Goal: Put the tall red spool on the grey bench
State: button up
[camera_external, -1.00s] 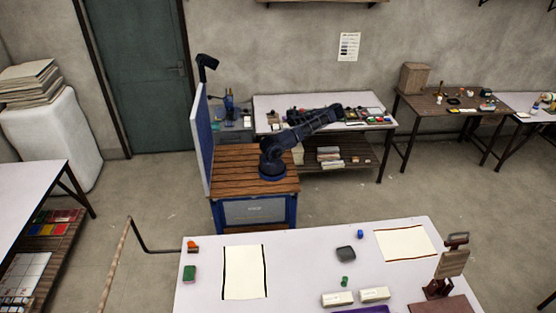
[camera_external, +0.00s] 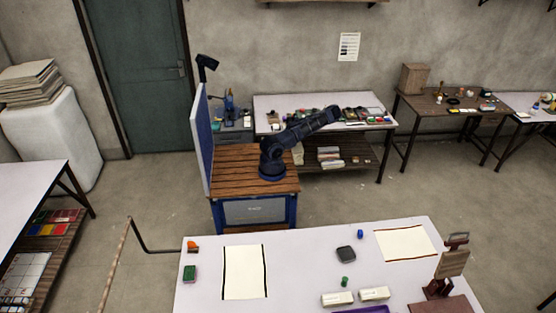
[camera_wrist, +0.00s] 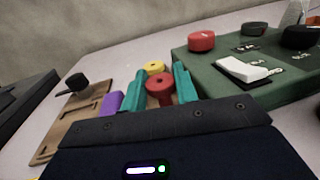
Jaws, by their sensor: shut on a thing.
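The red spool (camera_wrist: 160,90) stands between the two teal fingers of my gripper (camera_wrist: 160,75) in the wrist view. The gripper is shut on it. Its flanged top and narrower middle show; its lower end is hidden behind my wrist housing, so I cannot tell whether it touches the surface. A yellow spool (camera_wrist: 155,66) is just behind it. In the external view my arm reaches over the light-topped bench (camera_external: 272,101) by the back wall; the spool cannot be made out there. I cannot tell which surface is the grey bench.
A green board (camera_wrist: 205,62) with red and black round pieces and a white block lies right of the gripper. A purple block (camera_wrist: 108,103) and a wooden board (camera_wrist: 62,128) with a black piece lie left. A pale table (camera_external: 300,262) with scattered items stands in the foreground.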

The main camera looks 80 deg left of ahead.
jog(key=shift+f, duration=0.45)
dwell(0.5)
jog(key=o, duration=1.1)
jog(key=d, duration=0.3)
jog(key=s+d, duration=0.1)
jog(key=d, duration=0.3)
jog(key=s+d, duration=0.1)
jog(key=d, duration=0.2)
jog(key=shift+d, duration=0.3)
